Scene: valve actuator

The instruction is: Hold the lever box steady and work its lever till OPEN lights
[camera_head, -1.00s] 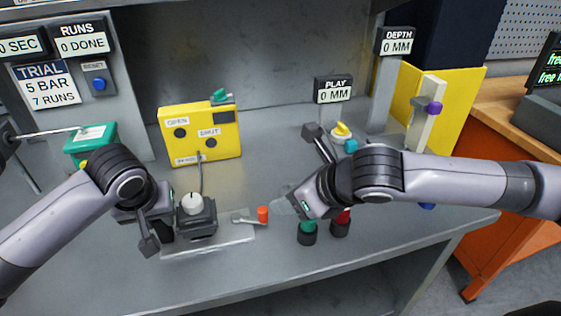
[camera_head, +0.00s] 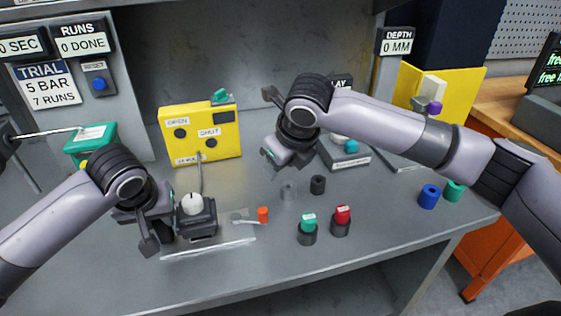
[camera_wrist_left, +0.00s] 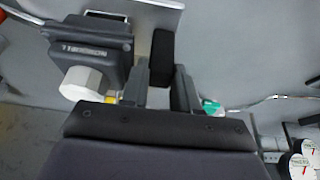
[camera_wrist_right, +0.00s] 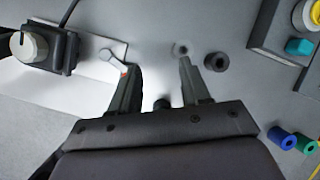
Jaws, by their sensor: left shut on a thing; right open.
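The dark lever box (camera_head: 200,222) stands on a pale plate, with a white knob (camera_head: 192,204) on top and a cable running to the yellow panel (camera_head: 221,145). The panel's OPEN lamp (camera_head: 180,133) and SHUT lamp (camera_head: 211,143) look dark. A pale lever (camera_head: 246,221) with an orange end (camera_head: 263,214) lies on the plate, right of the box. My left gripper (camera_head: 155,230) is shut on a black block (camera_wrist_left: 162,58) beside the box; I cannot tell whether they are joined. My right gripper (camera_head: 278,130) is open and empty, above the bench behind the lever.
Green and red pegs (camera_head: 308,220) (camera_head: 342,214) stand in dark holders at the front. Blue and green rings (camera_head: 429,196) (camera_head: 454,190) lie at right. A dark ring (camera_head: 318,184) stands below my right arm. A fixture (camera_head: 345,155) stands behind it. The front-left bench is clear.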

